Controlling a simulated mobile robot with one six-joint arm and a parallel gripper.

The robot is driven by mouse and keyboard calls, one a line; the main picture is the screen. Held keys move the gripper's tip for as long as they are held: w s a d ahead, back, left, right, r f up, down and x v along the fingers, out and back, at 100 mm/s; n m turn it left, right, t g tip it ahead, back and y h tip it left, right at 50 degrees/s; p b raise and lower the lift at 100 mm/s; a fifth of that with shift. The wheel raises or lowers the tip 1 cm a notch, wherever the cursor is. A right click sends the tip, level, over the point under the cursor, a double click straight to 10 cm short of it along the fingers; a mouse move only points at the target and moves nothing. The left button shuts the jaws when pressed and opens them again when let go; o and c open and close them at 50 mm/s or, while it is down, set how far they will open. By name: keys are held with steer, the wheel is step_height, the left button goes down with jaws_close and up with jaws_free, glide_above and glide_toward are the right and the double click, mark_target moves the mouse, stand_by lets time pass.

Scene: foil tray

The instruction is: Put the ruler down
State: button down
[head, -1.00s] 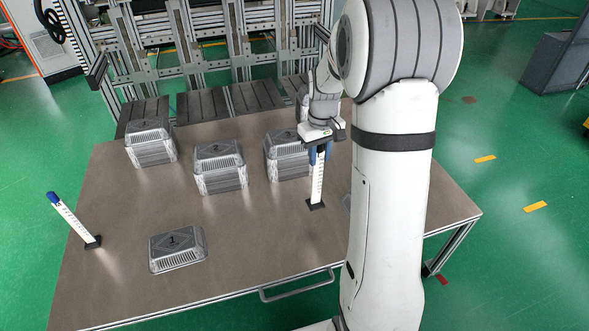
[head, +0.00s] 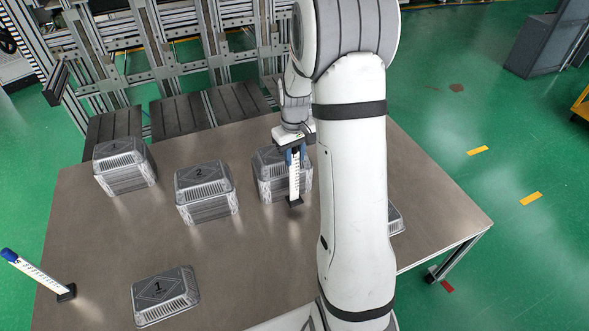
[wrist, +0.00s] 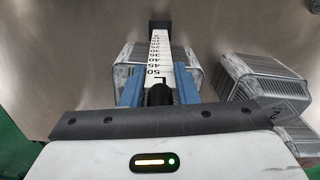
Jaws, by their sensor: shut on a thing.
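My gripper (head: 294,156) is shut on the upper end of a white ruler (head: 294,182) with dark number marks. The ruler stands upright with its black foot (head: 295,202) at the bottom. In the wrist view, the blue fingers flank the ruler (wrist: 160,48), whose numbers run up to 50, and its foot (wrist: 160,26) is at the far end. The ruler overlaps the front of a foil tray stack (head: 267,185) in the head view. I cannot tell whether its foot touches the table (head: 235,255).
A second, blue-topped ruler (head: 38,275) stands tilted in the picture at the left. A single tray marked 1 (head: 165,297) lies in front. Two more tray stacks (head: 125,168) (head: 207,193) stand left of my gripper. Another tray (head: 396,220) is partly hidden by my arm. The table's middle is clear.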

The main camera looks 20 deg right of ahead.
mark_target(294, 175)
step_height(294, 175, down, 4)
stand_by(0.4)
steer(key=c, duration=1.1)
jaws_free()
